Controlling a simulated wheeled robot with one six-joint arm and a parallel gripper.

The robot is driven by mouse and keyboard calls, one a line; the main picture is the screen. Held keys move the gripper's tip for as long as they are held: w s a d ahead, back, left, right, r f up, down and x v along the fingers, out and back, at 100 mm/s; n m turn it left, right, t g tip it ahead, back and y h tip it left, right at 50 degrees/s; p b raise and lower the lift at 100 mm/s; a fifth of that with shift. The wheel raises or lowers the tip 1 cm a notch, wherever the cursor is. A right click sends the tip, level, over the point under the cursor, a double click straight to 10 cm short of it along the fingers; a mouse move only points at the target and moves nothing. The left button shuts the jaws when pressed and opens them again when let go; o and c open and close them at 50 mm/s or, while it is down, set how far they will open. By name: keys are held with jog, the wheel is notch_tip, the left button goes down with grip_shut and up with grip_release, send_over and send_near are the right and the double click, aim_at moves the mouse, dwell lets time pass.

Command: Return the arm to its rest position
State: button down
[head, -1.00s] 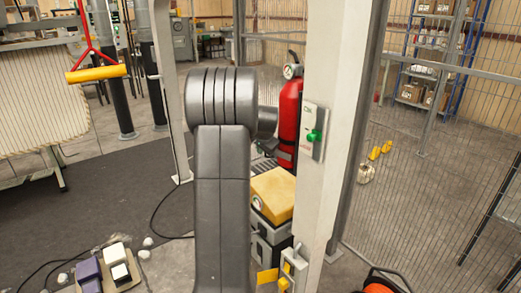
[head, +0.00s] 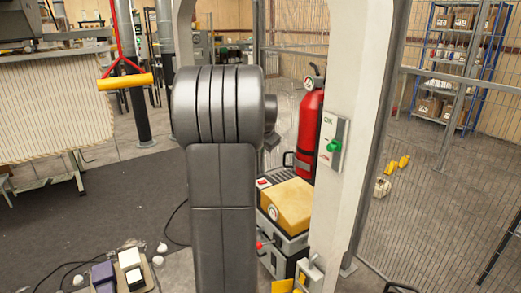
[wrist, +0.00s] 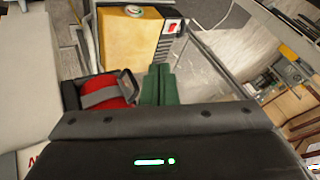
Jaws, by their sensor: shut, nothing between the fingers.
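My arm (head: 222,190) stands upright in the middle of the head view, its rounded joint at the top. My gripper is hidden behind it there. In the wrist view my gripper (wrist: 160,85) shows as two green fingers pressed together, shut and empty. The fingers appear just right of a red fire extinguisher (wrist: 112,92) and below a yellow-topped machine (wrist: 128,38); I cannot tell the gap.
A white post (head: 352,130) with a green-knobbed switch plate (head: 333,146) stands close on the right of my arm. A mesh fence (head: 425,190) runs behind it. A yellow bar (head: 125,82) hangs at left. Dark floor matting (head: 110,205) lies open at left.

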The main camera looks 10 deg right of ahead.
jog(key=shift+r, duration=0.1)
jog(key=w+d+f, duration=0.5)
jog(key=d+f, duration=0.3)
dwell(0.6)
jog(key=shift+a+f, duration=0.1)
jog(key=shift+a, duration=0.05)
